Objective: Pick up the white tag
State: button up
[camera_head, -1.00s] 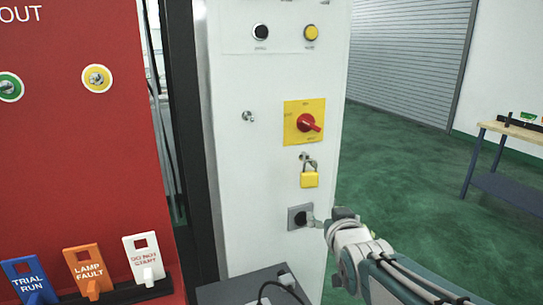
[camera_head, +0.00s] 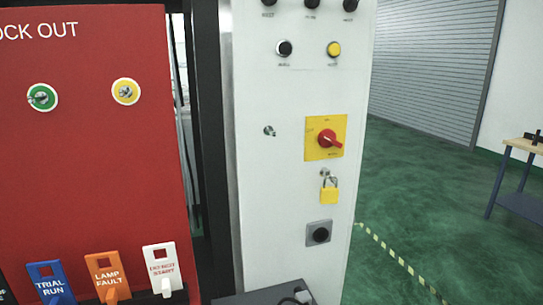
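The white tag (camera_head: 161,263) stands in a dark rack at the lower left, at the foot of the red lockout board (camera_head: 85,160). It has red lettering, a square hole near its top and a white hook at its front. It is the rightmost tag of the row, beside the orange tag (camera_head: 108,272) and the blue tag (camera_head: 50,281). My gripper is not in view.
A white control cabinet (camera_head: 290,200) stands right of the board, with a red switch on a yellow plate (camera_head: 326,138), a yellow padlock (camera_head: 329,195) and a socket (camera_head: 319,233). A grey box (camera_head: 265,297) sits low in front. Green floor (camera_head: 420,190) is open at right.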

aim_at(165, 275)
jog(key=u, duration=1.3)
jog(key=i+l+z, duration=0.4)
jog(key=l+z, duration=0.15)
